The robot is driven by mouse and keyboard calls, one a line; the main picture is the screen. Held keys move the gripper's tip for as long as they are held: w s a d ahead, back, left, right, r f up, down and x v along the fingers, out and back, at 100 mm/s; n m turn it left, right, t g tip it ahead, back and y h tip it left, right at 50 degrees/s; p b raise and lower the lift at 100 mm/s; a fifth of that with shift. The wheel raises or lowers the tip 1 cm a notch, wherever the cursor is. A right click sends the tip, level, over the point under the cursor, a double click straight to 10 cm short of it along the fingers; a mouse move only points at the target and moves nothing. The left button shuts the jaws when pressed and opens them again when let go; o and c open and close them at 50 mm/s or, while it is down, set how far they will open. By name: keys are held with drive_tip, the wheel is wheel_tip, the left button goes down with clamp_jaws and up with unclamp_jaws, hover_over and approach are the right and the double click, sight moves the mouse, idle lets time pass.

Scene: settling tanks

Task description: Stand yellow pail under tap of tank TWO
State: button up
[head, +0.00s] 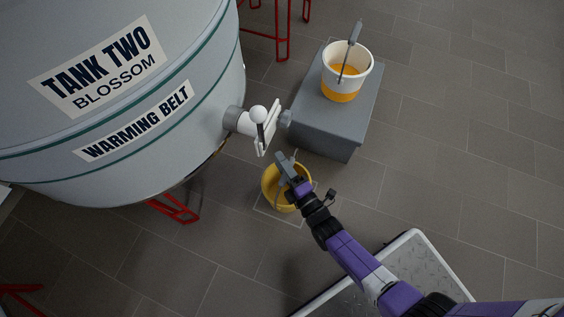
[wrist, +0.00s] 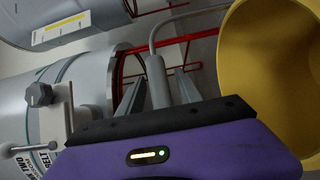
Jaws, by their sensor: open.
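The yellow pail (head: 268,186) stands on the floor at a pale square outline, partly hidden by my gripper (head: 285,165). Its inside fills the right of the wrist view (wrist: 275,75). My gripper is open, with its fingers (wrist: 160,92) on either side of the pail's grey handle grip (wrist: 157,80). I cannot tell whether they touch it. Tank TWO (head: 190,65) stands at the left with its white-levered tap (head: 265,128), which is just above the pail in the head picture. The tank (wrist: 25,115) and tap lever (wrist: 38,148) also show in the wrist view.
A grey block (head: 325,120) right of the tap carries a white pail (head: 350,62) with an orange base and orange contents. Red stands (head: 175,208) lie below the tank and behind. My base plate is at lower right. The floor at far right is clear.

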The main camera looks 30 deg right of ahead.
drive_tip(key=s+p, duration=0.2)
drive_tip(key=s, duration=1)
drive_tip(key=s+r+m+g, duration=0.2)
drive_tip(key=s+r+m, duration=0.7)
drive_tip(key=s+r, duration=0.2)
drive_tip(key=s+r+m, duration=0.2)
drive_tip(key=r+m, duration=0.2)
drive_tip(key=r, duration=0.5)
drive_tip(key=s+r+m+g, duration=0.1)
drive_tip(key=s+r+m, duration=0.2)
drive_tip(key=r, duration=0.7)
drive_tip(key=shift+r+m, duration=0.3)
drive_tip(key=shift+m, duration=0.7)
